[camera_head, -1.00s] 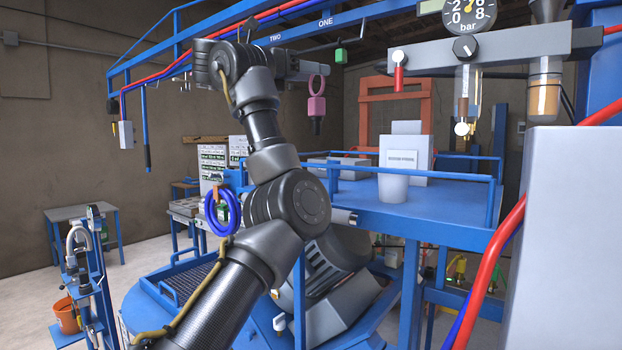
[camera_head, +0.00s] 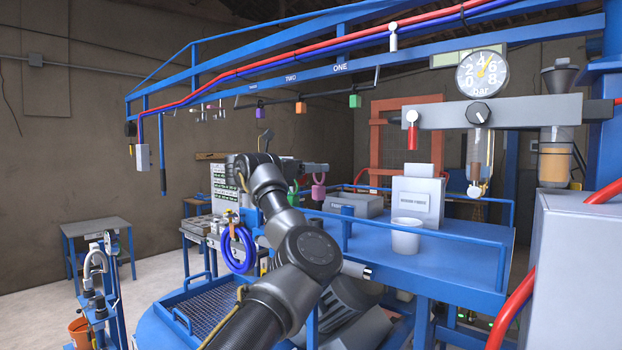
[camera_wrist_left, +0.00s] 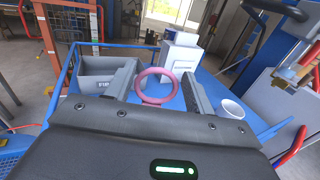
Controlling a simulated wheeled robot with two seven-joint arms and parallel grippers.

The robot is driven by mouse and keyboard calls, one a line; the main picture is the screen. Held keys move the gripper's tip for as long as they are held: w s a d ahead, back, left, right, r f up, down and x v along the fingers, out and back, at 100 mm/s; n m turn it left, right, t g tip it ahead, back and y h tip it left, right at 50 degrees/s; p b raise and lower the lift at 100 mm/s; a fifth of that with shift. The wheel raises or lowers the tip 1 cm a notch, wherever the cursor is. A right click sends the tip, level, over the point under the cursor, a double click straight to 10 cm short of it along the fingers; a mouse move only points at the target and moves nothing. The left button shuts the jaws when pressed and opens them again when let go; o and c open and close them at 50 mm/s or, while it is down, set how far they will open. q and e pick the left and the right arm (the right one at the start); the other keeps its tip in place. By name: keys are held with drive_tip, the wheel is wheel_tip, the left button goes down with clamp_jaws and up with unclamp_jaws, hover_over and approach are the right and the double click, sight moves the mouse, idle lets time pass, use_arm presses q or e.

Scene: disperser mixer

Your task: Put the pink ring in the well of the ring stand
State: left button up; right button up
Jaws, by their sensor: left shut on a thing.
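The pink ring (camera_head: 318,191) hangs at the end of my left arm in the head view, with a small block-like part on it. My left gripper (camera_head: 318,168) is shut on it. In the wrist view the pink ring (camera_wrist_left: 157,87) shows as a round loop between the two dark fingers of my left gripper (camera_wrist_left: 150,80), above the blue platform. The exact grip contact is hard to see. I cannot make out the ring stand or its well for certain. My right gripper is not in view.
The blue platform (camera_head: 458,244) has side rails and carries a grey bin (camera_head: 360,206), a white box (camera_head: 418,194) and a white cup (camera_head: 406,242). A blue ring-shaped coil (camera_head: 237,262) hangs left of my arm. An overhead rail holds coloured blocks. A gauge panel (camera_head: 510,112) stands at right.

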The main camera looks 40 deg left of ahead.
sight(317, 180)
use_arm(q)
drive_tip(key=f, duration=0.1)
drive_tip(key=f+p, duration=0.1)
drive_tip(key=f, duration=0.1)
drive_tip(key=shift+s+a, duration=0.15)
drive_tip(key=shift+a, duration=0.15)
drive_tip(key=shift+f, duration=0.2)
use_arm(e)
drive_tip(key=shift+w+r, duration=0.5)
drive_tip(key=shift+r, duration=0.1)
use_arm(q)
drive_tip(key=shift+d+f, duration=0.1)
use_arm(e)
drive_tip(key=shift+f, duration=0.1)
use_arm(q)
drive_tip(key=shift+f+b, duration=0.1)
drive_tip(key=shift+b, duration=0.2)
drive_tip(key=o, duration=1.1)
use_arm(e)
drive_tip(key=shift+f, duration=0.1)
